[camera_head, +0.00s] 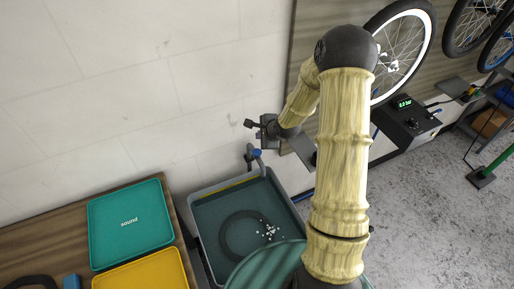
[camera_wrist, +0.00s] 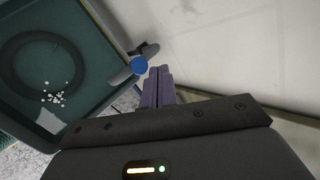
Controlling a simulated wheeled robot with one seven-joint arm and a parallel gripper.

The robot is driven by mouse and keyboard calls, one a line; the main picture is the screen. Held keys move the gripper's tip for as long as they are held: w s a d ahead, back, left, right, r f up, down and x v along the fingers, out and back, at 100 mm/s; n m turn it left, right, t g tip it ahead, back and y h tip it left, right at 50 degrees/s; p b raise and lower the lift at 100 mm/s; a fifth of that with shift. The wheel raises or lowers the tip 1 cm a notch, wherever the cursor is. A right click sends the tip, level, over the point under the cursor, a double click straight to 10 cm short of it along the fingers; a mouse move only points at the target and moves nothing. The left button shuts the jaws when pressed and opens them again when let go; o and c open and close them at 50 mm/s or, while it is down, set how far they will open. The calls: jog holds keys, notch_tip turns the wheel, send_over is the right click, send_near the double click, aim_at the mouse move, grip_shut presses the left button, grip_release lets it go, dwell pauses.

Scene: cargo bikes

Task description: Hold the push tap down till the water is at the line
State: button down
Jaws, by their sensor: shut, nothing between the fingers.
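The push tap (camera_head: 251,156) stands at the back rim of a grey tub (camera_head: 194,229). Its round blue button (camera_wrist: 139,65) shows in the wrist view and looks raised. My gripper (camera_wrist: 159,74) is shut and empty, its purple fingers side by side. The fingertips are close beside the button in the wrist view; I cannot tell whether they touch it. In the head view the gripper is above the tap. A yellow line (camera_head: 226,187) runs along the tub's back wall. Dark water (camera_head: 209,218) lies in the tub, below the line as far as I can see.
A dark tyre ring (camera_head: 225,240) and white bubbles (camera_head: 269,232) are in the tub. A bench at left holds a green tray (camera_head: 131,223) and a yellow tray (camera_head: 145,275). The wall is close behind the tap. A pump box (camera_head: 406,122) stands at right.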

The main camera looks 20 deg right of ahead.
jog(key=w+m, duration=0.1)
jog(key=w+m+t+y+p, duration=0.1)
jog(key=m, duration=0.1)
jog(key=shift+w+d+f, duration=0.1)
jog(key=shift+w+f, duration=0.1)
jog(key=shift+w, duration=0.05)
jog(key=b, duration=0.6)
send_over(255, 150)
jog(key=s+d, duration=0.1)
jog(key=s, duration=0.1)
notch_tip(255, 150, down, 6)
jog(key=shift+s+f, duration=0.1)
jog(key=shift+f, duration=0.05)
jog(key=shift+f+b, duration=0.55)
jog(key=shift+f, duration=0.7)
jog(key=shift+f, duration=0.15)
dwell(0.4)
jog(key=shift+f, duration=0.25)
jog(key=shift+f, duration=0.5)
dwell(1.3)
